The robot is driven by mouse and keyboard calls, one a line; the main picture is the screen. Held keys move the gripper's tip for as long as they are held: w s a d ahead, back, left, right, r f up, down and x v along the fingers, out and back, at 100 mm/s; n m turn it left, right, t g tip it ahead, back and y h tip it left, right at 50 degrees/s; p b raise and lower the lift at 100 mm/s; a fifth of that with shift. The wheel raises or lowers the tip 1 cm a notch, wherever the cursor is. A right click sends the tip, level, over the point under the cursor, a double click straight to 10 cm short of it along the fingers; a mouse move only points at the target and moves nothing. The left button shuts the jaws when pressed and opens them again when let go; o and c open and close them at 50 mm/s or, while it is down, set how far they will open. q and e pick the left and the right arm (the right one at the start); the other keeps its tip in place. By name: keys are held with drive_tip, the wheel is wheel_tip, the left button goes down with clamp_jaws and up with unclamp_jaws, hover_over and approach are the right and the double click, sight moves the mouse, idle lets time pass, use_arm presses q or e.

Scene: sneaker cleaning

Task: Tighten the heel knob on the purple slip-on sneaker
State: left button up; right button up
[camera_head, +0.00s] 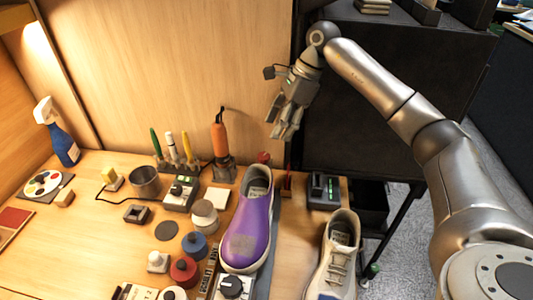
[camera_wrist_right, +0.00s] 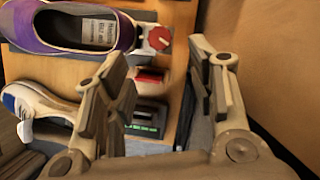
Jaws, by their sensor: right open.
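The purple slip-on sneaker (camera_head: 248,228) lies on a holder near the table's right side, toe toward the front edge and heel toward the back. It also shows at the upper left of the right wrist view (camera_wrist_right: 75,28). The red heel knob (camera_head: 264,157) is just behind the heel; the wrist view shows its red face (camera_wrist_right: 159,38) on a light mount. A dark dial (camera_head: 231,287) is at the toe end. My right gripper (camera_head: 283,130) is open and empty, above and behind the heel knob, apart from it. My left gripper is in neither view.
A beige lace-up sneaker (camera_head: 337,255) stands right of the purple one. A dark device with a green display (camera_head: 323,190) is behind it. An orange-handled tool (camera_head: 220,145) stands left of the heel knob. Several jars and knobs crowd the left. A wooden panel (camera_head: 170,70) rises behind.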

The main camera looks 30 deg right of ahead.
hover_over(265, 155)
drive_tip(key=d, duration=0.2)
drive_tip(key=f, duration=0.4)
drive_tip(key=shift+s+d+f, duration=0.1)
drive_tip(key=shift+s+f, duration=0.25)
drive_tip(key=shift+s, duration=0.05)
drive_tip(key=x, duration=0.3)
drive_tip(key=shift+a+f+p, duration=0.2)
drive_tip(key=shift+a+p, duration=0.05)
drive_tip(key=shift+p, duration=0.15)
drive_tip(key=shift+w+f, duration=0.1)
drive_tip(key=shift+f, duration=0.15)
drive_tip(key=shift+a+f, duration=0.1)
drive_tip(key=shift+f, duration=0.1)
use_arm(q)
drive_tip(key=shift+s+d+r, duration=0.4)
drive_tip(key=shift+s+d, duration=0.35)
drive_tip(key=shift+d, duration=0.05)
use_arm(e)
drive_tip(key=c, duration=1)
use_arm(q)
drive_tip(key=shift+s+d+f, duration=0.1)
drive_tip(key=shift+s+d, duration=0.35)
